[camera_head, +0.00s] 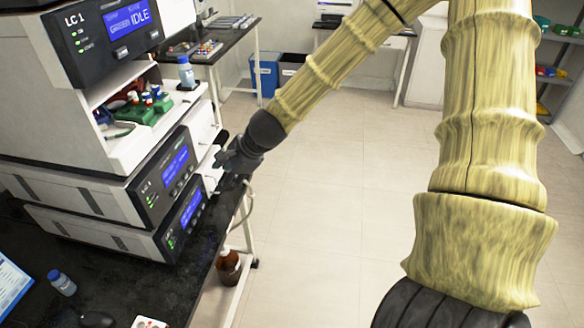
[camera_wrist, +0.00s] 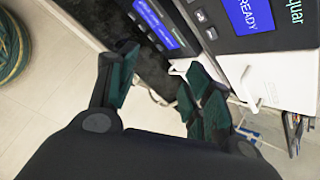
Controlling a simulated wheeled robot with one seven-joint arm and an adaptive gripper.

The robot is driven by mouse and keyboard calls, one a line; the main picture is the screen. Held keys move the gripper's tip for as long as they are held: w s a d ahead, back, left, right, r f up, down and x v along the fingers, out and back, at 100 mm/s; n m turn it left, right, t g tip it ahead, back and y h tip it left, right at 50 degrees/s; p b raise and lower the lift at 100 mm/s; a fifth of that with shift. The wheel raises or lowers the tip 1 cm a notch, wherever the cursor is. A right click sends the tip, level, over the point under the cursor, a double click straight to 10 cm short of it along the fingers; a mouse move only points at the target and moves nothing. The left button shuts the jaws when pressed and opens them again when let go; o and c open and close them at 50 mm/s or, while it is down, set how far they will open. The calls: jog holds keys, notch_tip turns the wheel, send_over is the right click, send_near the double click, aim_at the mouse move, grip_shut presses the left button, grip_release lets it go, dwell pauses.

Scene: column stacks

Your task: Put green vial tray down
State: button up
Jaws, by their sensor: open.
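The green vial tray (camera_head: 140,113) sits on the white open shelf (camera_head: 130,150) of the instrument stack, with several vials with white, blue and red caps on it. My gripper (camera_head: 222,162) is to the right of and below the tray, in front of the stacked instruments and apart from the tray. In the wrist view my gripper (camera_wrist: 158,80) is open, its dark green pads spread with nothing between them. The tray does not show in the wrist view.
The instrument stack (camera_head: 90,190) stands on a black bench. A blue-capped bottle (camera_head: 186,72) stands on the stack's ledge, and a brown bottle (camera_head: 229,266) is lower, beside the bench edge. A white handle (camera_wrist: 250,88) projects near my fingers. Open floor (camera_head: 330,200) lies to the right.

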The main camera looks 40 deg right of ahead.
jog(key=s+f+n+g+h, duration=0.2)
jog(key=s+f+n, duration=0.4)
jog(key=f, duration=0.4)
jog(key=s+f+n+g+h, duration=0.15)
jog(key=s+f+n, duration=0.25)
jog(key=s+f, duration=0.55)
jog(key=s+a+f+n+g, duration=0.1)
jog(key=s+a+f+n, duration=0.2)
jog(key=s+f+n, duration=0.2)
jog(key=s+a+f+n+g, duration=0.2)
jog(key=s+f+n, duration=0.4)
jog(key=s, duration=0.8)
notch_tip(320, 180, down, 4)
jog(key=shift+a+r+n, duration=0.25)
jog(key=shift+a+n, duration=0.05)
jog(key=shift+a, duration=0.25)
jog(key=shift+f+b, duration=0.3)
